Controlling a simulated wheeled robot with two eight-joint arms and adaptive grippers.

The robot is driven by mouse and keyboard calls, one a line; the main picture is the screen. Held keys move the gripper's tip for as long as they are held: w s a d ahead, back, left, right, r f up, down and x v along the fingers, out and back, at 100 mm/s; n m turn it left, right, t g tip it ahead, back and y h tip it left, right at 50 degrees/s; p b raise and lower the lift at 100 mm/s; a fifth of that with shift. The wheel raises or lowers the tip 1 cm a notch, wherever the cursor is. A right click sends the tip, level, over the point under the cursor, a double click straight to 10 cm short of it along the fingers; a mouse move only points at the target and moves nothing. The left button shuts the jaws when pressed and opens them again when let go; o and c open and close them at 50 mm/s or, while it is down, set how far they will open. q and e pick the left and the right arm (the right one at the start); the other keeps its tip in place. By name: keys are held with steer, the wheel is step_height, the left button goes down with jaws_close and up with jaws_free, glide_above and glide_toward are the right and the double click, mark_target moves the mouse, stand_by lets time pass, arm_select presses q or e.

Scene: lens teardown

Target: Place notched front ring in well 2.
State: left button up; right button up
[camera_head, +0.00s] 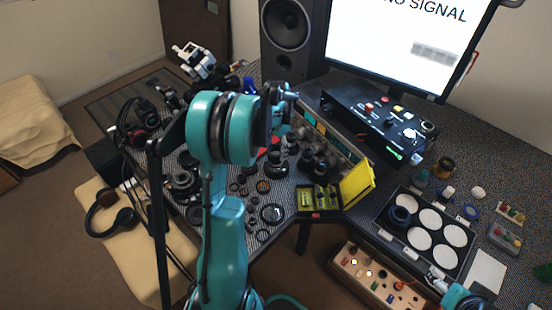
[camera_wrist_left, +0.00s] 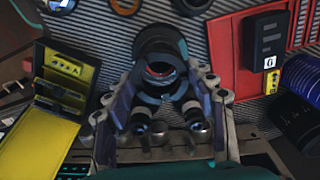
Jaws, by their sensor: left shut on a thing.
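My left gripper (camera_wrist_left: 163,108) is shut on a dark ring-shaped part (camera_wrist_left: 150,98), gripped between its two fingers in the left wrist view. A notch on it cannot be made out. A dark lens barrel (camera_wrist_left: 162,42) stands just behind that part; whether they touch is unclear. In the head view my left wrist hides most of this gripper and the held part. The black tray with white round wells (camera_head: 462,262) is at the right. One well holds a dark ring (camera_head: 399,216); the other wells look empty. Well numbers are unreadable. My right gripper (camera_head: 437,282) shows small at lower right, its jaws unclear.
An open yellow case (camera_head: 357,184) lies between my left arm and the tray. Several loose rings and lens parts (camera_head: 272,214) cover the mat. A black control box (camera_head: 375,120) and monitor (camera_head: 400,50) stand behind. A wooden button box (camera_head: 375,275) is in front of the tray.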

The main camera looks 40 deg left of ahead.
arm_select(q)
steer(key=shift+r+p, duration=0.45)
steer(key=shift+r, duration=0.5)
